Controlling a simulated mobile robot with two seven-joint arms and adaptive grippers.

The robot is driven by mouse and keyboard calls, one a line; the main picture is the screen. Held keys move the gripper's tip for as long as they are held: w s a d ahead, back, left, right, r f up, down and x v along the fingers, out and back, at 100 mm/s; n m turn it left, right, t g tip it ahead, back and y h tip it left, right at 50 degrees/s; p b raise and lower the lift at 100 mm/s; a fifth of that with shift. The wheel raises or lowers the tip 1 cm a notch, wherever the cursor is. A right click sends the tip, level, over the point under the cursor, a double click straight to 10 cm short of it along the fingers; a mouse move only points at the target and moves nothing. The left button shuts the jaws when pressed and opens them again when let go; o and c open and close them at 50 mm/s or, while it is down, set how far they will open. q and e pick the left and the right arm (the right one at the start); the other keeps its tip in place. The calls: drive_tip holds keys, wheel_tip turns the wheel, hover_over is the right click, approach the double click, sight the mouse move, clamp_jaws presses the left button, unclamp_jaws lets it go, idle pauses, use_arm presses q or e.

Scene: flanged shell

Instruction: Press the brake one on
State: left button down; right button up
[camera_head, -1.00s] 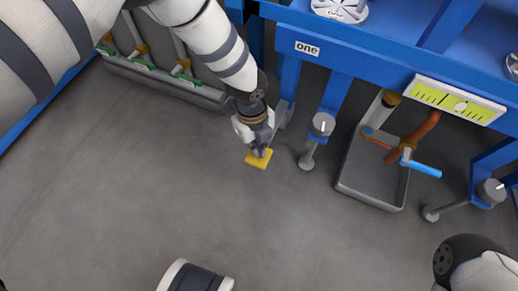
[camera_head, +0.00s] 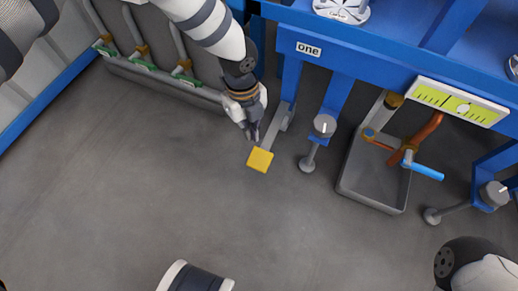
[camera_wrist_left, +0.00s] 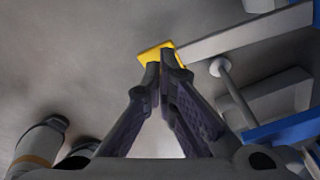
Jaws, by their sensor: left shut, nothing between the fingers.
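The brake pedal is a yellow square plate (camera_head: 260,159) on the end of a grey arm that comes out from under the blue frame, below the label "one" (camera_head: 308,49). My left gripper (camera_head: 253,140) is shut and empty, with its fingertips just behind the pedal's upper left edge in the head view. In the left wrist view the shut fingertips (camera_wrist_left: 166,60) overlap the lower part of the yellow pedal (camera_wrist_left: 154,52). I cannot tell whether they touch it. The pedal plate shows whole in the head view. My right gripper is not in view.
Further right are a grey tray (camera_head: 372,197), a blue-handled valve (camera_head: 427,172) and a green gauge (camera_head: 455,102). The floor (camera_head: 150,190) in front is clear.

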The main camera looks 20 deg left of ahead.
use_arm(q)
wheel_tip(320, 180, up, 8)
drive_tip(key=shift+w+a, duration=0.2)
drive_tip(key=shift+a, duration=0.15)
